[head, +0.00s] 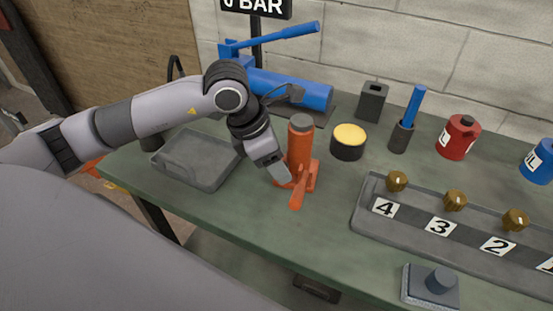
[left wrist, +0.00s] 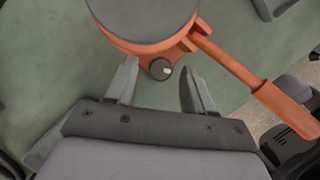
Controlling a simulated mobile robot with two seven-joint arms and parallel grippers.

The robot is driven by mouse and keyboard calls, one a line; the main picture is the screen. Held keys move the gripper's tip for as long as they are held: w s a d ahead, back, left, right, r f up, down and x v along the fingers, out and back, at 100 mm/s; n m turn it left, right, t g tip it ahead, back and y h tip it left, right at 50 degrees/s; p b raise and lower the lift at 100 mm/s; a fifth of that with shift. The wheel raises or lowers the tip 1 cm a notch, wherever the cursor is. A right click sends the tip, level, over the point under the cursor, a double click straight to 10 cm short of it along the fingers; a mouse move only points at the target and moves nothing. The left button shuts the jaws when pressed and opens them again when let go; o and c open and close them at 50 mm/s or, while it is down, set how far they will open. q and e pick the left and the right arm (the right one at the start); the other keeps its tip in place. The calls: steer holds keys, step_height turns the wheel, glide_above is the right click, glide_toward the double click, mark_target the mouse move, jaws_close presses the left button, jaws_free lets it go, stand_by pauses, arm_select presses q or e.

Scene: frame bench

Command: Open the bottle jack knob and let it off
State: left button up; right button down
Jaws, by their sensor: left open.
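The orange bottle jack (head: 300,145) stands upright on the green bench, with a grey top and an orange handle (head: 298,192) sticking out toward the front. In the left wrist view the handle (left wrist: 245,72) runs to the lower right. The jack's small dark knob (left wrist: 161,69) with a pale mark sits low on the jack's side. My left gripper (head: 279,176) is at the jack's left side. In the left wrist view its two fingers (left wrist: 158,85) are apart, one on each side of the knob, with a gap to each. My right gripper is in neither view.
A grey tray (head: 195,160) lies left of the jack. A black tin with a yellow top (head: 348,141) stands close on its right. A numbered rack with brass knobs (head: 440,226) fills the right front. A blue pump (head: 290,88) is behind. Bench in front of the jack is clear.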

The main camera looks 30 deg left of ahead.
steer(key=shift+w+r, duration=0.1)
arm_select(q)
jaws_close()
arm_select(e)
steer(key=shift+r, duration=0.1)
